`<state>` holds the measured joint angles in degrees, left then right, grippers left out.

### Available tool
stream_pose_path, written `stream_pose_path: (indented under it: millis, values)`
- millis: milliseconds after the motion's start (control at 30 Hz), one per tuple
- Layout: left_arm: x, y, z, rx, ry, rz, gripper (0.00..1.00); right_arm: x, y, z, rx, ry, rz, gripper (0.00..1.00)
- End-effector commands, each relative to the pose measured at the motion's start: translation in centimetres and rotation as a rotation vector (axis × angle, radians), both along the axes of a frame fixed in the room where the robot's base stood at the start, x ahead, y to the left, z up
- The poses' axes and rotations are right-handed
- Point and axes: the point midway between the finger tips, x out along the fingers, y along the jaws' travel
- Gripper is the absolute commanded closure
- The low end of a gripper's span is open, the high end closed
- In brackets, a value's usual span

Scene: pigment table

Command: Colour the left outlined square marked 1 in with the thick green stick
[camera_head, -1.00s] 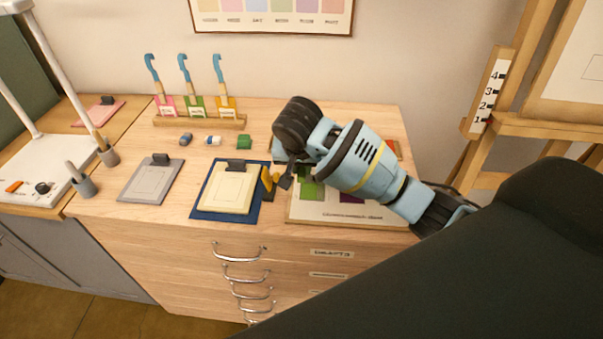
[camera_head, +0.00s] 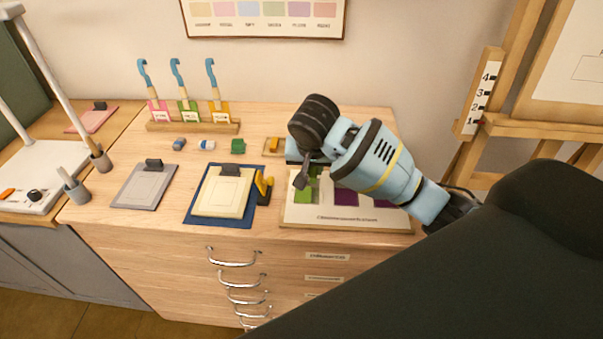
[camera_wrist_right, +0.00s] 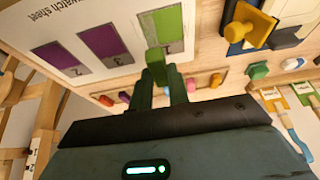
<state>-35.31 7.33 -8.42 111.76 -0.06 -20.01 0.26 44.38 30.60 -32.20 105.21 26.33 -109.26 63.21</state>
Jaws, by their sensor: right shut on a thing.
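My right gripper (camera_wrist_right: 160,88) is shut on the thick green stick (camera_wrist_right: 155,65), which points toward the sheet. In the head view the right gripper (camera_head: 301,181) is over the left end of the swatch sheet (camera_head: 345,219), and the stick is hard to make out there. The left square (camera_wrist_right: 166,27) shows bright green over most of its area, with a grey strip at its edge by the stick. The stick's tip looks close to that strip; I cannot tell if it touches. Two purple squares (camera_wrist_right: 103,43) (camera_wrist_right: 52,60) lie beside it. My left gripper is not in view.
A yellow-handled tool (camera_head: 263,187) and a cream pad on a blue board (camera_head: 196,216) lie left of the sheet. A shallow tray (camera_wrist_right: 203,75) with several coloured sticks lies behind the gripper. A green block (camera_head: 238,146) is at the back.

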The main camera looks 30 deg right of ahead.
Motion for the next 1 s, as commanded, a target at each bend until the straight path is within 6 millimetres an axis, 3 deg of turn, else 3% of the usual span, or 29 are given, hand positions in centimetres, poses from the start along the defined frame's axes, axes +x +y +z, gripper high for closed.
stream_pose_path:
  millis: [100,367,1000]
  values:
    - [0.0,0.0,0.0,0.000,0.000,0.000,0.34,-0.9,-1.3,0.0,-0.004,-0.001,0.001,1.00]
    - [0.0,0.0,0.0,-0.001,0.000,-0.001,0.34,-1.1,-1.5,-0.2,-0.003,0.000,0.003,1.00]
    - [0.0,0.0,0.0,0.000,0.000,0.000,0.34,-1.1,-1.6,-4.9,-0.003,0.001,0.002,1.00]
